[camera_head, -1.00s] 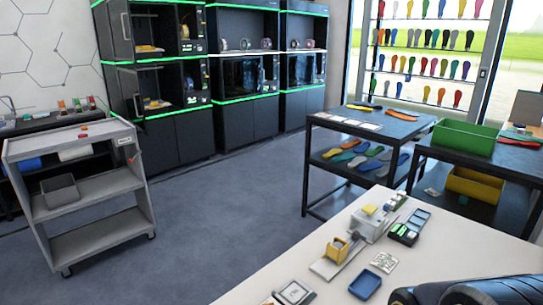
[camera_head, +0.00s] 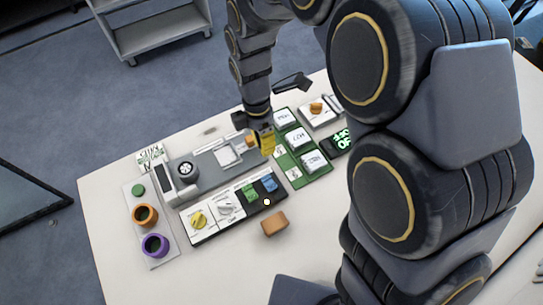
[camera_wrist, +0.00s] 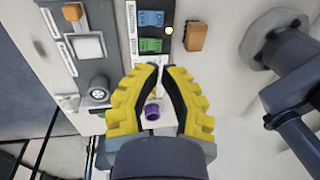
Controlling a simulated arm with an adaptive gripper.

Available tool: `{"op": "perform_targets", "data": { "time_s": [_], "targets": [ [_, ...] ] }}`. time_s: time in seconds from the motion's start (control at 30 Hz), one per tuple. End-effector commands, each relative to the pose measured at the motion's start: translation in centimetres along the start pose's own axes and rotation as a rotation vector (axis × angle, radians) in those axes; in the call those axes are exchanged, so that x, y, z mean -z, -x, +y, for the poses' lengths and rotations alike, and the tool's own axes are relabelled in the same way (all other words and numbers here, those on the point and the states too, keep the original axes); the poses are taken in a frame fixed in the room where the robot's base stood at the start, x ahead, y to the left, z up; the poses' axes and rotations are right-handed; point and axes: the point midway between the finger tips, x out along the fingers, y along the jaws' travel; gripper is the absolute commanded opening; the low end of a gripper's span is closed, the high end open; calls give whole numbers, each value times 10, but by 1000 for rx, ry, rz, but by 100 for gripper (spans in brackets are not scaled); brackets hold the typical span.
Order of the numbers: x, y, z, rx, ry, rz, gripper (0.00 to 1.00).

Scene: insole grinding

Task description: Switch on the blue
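A black-edged control panel (camera_head: 198,238) lies on the white table. At its right end in the head view is a blue switch (camera_head: 269,184), beside a green switch (camera_head: 249,193). In the wrist view the blue switch (camera_wrist: 151,19) is at the top, beyond the green one (camera_wrist: 151,45). A small pale round spot (camera_head: 267,202) shows beside the blue switch. My gripper (camera_head: 268,150) has yellow fingers and hangs above the table, behind the panel in the head view. In the wrist view its fingertips (camera_wrist: 162,68) nearly meet, with nothing held. They appear apart from the blue switch.
A white knob (camera_head: 227,209) and yellow knob (camera_head: 199,219) sit left of the switches. An orange-brown block (camera_head: 274,224) lies near the panel. Green trays (camera_head: 318,173) with labelled white items are right. Orange (camera_head: 145,215) and purple (camera_head: 155,245) rings stand left.

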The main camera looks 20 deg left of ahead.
Motion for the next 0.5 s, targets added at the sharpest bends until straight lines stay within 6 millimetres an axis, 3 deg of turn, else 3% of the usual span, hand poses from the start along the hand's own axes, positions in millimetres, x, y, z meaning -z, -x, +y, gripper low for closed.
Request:
{"op": "perform_targets", "data": {
  "time_s": [0.5],
  "targets": [
    [4,-7,5,-1,51,-3,0]
  ]
}}
